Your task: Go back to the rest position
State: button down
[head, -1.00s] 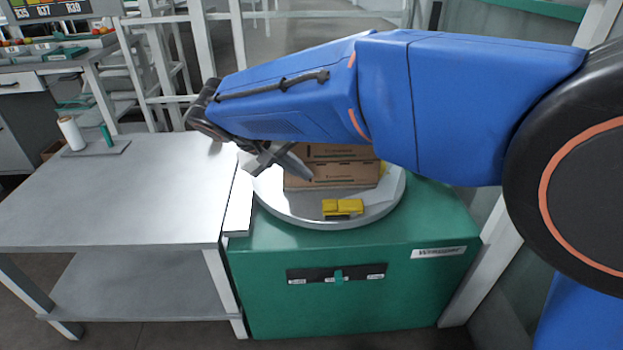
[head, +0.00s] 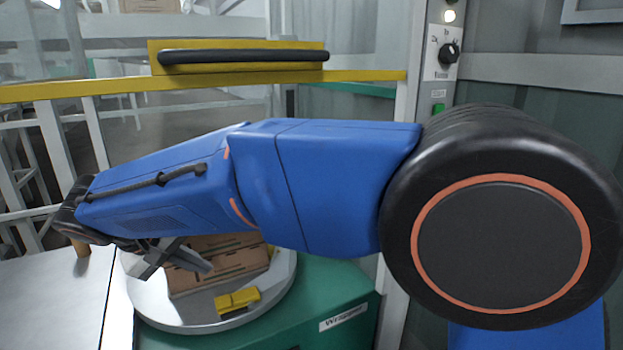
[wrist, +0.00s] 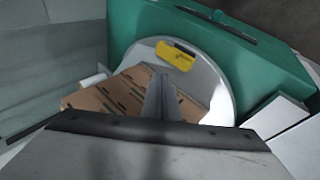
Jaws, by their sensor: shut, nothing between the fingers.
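My gripper (head: 178,258) hangs at the end of my blue arm, at the lower left of the head view. Its grey fingers are shut and empty. They appear in front of brown cardboard boxes (head: 232,266) stacked on a round grey turntable (head: 272,303); I cannot tell the exact gap. In the wrist view my closed fingers (wrist: 161,95) point over the boxes (wrist: 118,97) and the turntable (wrist: 222,85). Part of the boxes is hidden behind the fingers and my arm.
A yellow block (head: 238,300) lies on the turntable near its front. The turntable sits on a green wrapper machine (head: 330,300). A grey table (head: 55,300) stands at the left. A yellow rail (head: 365,76) and a grey post with a control box (head: 444,60) stand behind.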

jog(key=w+d+r+m+g+y, duration=0.1)
jog(key=w+d+r+m+g, duration=0.1)
jog(key=d, duration=1.6)
jog(key=w+d+r+m+g+y, duration=0.1)
jog(key=d+m, duration=0.1)
jog(key=d, duration=1.5)
jog(key=s+d+f+m+y, duration=0.1)
jog(key=s+d+f, duration=0.3)
jog(key=s+d, duration=0.4)
jog(key=s+d+f+m+t, duration=0.1)
jog(key=s+d+f+m, duration=0.2)
jog(key=s+d, duration=0.6)
jog(key=shift+s+d+f+m+y, duration=0.35)
jog(key=shift+d+f, duration=0.65)
jog(key=shift+d, duration=1.15)
